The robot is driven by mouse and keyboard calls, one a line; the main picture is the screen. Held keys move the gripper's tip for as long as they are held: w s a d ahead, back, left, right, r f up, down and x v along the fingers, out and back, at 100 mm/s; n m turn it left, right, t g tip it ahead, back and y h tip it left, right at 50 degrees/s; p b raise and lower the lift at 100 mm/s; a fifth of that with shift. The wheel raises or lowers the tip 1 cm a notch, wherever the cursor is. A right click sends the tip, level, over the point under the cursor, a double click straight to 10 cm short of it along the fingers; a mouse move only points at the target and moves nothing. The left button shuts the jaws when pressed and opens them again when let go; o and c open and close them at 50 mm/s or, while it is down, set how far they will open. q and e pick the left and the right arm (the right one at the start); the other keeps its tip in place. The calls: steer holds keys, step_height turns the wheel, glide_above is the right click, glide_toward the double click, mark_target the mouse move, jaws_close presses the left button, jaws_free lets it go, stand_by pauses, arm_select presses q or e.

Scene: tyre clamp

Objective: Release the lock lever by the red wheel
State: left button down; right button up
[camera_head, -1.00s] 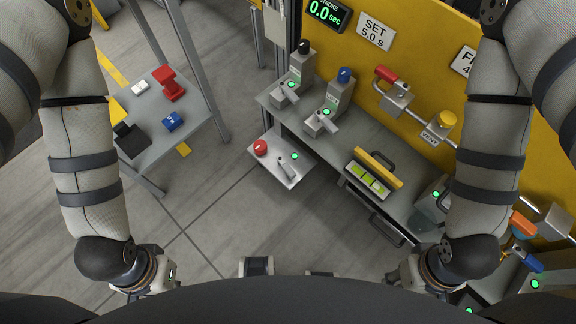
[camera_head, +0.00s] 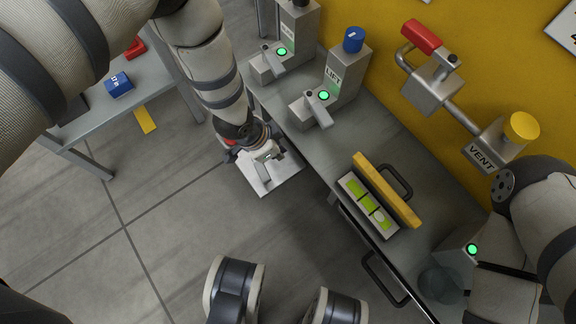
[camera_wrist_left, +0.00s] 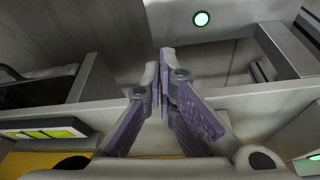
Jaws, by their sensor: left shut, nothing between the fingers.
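My left gripper (camera_head: 264,172) is over the small grey side shelf (camera_head: 288,184) in the head view. Its fingers are shut and empty in the left wrist view (camera_wrist_left: 164,68). A sliver of the red wheel (camera_head: 231,143) shows beside my wrist; the rest is hidden behind it. The lock lever cannot be made out clearly in the head view, as the gripper covers that part of the shelf. In the left wrist view a green light (camera_wrist_left: 201,18) is beyond the fingertips, and a grey bar (camera_wrist_left: 283,48) is to their right; I cannot tell whether this is the lever.
A red-handled clamp (camera_head: 422,37) and a yellow VENT knob (camera_head: 521,127) are on the wall.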

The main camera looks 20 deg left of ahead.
mark_target(260, 168)
arm_select(q)
steer(key=shift+a+r, duration=0.1)
arm_select(e)
steer(key=shift+a+r, duration=0.1)
arm_select(q)
steer(key=b+x, duration=0.2)
steer(key=x, duration=0.3)
steer(key=b+x, duration=0.3)
steer(key=x, duration=0.2)
steer(key=shift+s+f, duration=0.15)
steer(key=shift+f, duration=0.3)
steer(key=shift+s+a+r+p, duration=0.25)
steer(key=shift+s+a, duration=0.15)
steer(key=shift+a, duration=0.1)
steer(key=shift+s+a+r+p, duration=0.2)
steer(key=shift+s+a, duration=0.2)
steer(key=shift+a, duration=0.1)
steer(key=shift+s+a, duration=0.45)
arm_select(e)
steer(key=shift+s+a+f+g, duration=0.15)
steer(key=shift+s+f, duration=0.2)
steer(key=shift+f, duration=0.55)
steer(key=shift+s+d+f+g, duration=0.15)
steer(key=shift+s+f, duration=0.15)
steer(key=shift+f, duration=0.55)
steer(key=shift+a, duration=0.1)
arm_select(q)
steer(key=shift+s, duration=0.15)
arm_select(e)
steer(key=shift+w+r, duration=0.1)
